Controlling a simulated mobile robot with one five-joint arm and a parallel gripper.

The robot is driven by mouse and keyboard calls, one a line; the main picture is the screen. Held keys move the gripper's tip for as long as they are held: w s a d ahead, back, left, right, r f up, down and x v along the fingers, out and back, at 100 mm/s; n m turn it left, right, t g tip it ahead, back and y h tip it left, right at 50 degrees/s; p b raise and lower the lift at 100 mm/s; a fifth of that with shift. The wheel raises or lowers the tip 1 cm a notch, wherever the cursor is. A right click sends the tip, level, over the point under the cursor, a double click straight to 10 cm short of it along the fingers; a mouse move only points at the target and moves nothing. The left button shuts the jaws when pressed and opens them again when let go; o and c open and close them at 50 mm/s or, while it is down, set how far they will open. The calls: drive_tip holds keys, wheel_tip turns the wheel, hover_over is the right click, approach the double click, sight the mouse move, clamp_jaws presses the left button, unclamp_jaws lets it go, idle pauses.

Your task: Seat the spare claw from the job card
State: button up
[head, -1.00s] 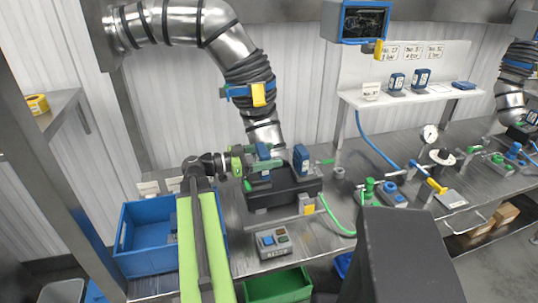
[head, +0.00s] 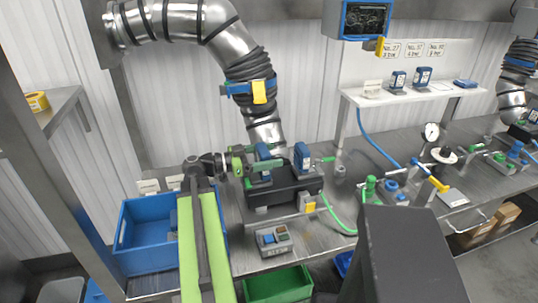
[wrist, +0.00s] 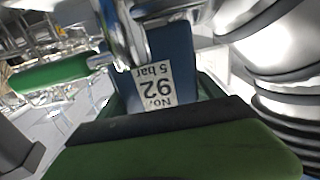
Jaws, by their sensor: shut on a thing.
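My gripper (head: 255,164) is shut on a blue claw (head: 264,157) at the left end of a black block (head: 285,184). In the wrist view this claw (wrist: 170,55) carries a white label reading "No. 92, 5 bar", upside down. The dark-edged green finger (wrist: 180,150) covers its lower part, so I cannot tell whether it is fully seated. A second blue claw (head: 301,156) stands upright at the block's right end. Two more blue claws (head: 398,80) (head: 423,75) stand on the white shelf (head: 412,94). Small number cards (head: 413,49) hang behind them.
A blue bin (head: 150,258) stands at the left and a green bin (head: 277,285) below the bench edge. A grey button box (head: 273,239) sits in front of the block. A green hose (head: 336,220) runs right of it. A large metal duct (head: 247,80) hangs close above.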

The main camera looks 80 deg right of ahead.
drive_tip(key=shift+f, duration=0.2)
idle(0.3)
drive_tip(key=o, duration=2.1)
drive_tip(key=shift+r, duration=0.1)
wheel_tip(320, 180, up, 9)
drive_tip(key=p, duration=0.8)
drive_tip(key=shift+s+p, duration=0.1)
drive_tip(key=shift+p, duration=0.2)
